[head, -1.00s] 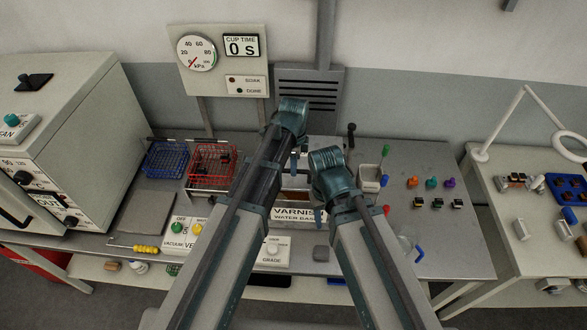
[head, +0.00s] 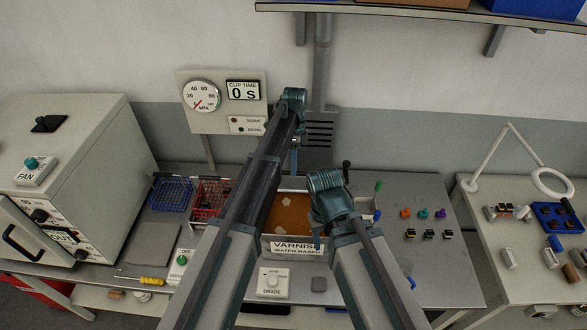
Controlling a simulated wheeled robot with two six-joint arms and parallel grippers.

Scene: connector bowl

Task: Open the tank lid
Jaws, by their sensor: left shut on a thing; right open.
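The varnish tank (head: 292,249) stands at the middle of the bench with a "VARNISH WATER BASED" label on its front. Its top is uncovered over a wide area, and brown varnish (head: 285,215) with pale patches shows inside. My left gripper (head: 294,160) is above the tank's back edge, pointing down, shut on what seems to be the tank lid. The lid itself is hard to make out there, partly hidden by my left arm. My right gripper (head: 317,238) is open and empty by the tank's front right, partly hidden by its own wrist.
A red basket (head: 208,198) and a blue basket (head: 172,192) stand left of the tank. A gauge panel (head: 222,101) rises behind. A grade dial box (head: 272,281) sits in front. Several small coloured parts lie right. An oven (head: 75,160) stands far left.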

